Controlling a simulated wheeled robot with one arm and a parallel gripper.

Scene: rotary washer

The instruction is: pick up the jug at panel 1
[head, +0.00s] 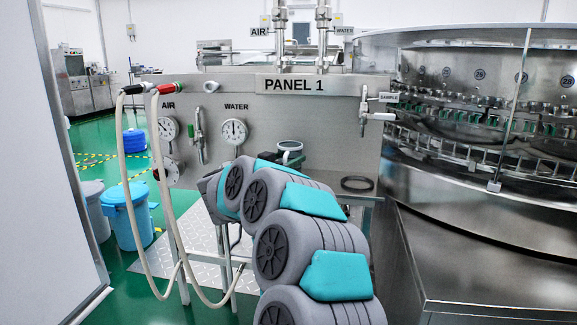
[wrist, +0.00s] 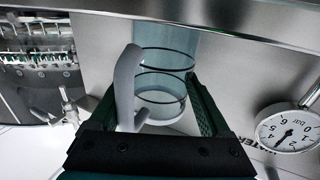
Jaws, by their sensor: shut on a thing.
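The jug (wrist: 165,62) is a clear, bluish cylinder with dark bands and a pale grey handle (wrist: 127,80), seen between the jaws in the wrist view. In the head view its top (head: 290,147) shows behind my arm, in front of the panel 1 (head: 292,84) face, and its lower part is hidden. My gripper (wrist: 152,98) is shut on the jug, with one dark green finger on each side. In the head view my arm hides most of the gripper. I cannot tell whether the jug touches anything below it.
A water gauge (wrist: 288,128) is close to the right finger. A black ring (head: 357,183) lies on the shelf right of my arm. Two hoses (head: 128,190) hang at left. The round washer (head: 480,130) stands at right. A sampling tap (head: 376,115) juts from the panel.

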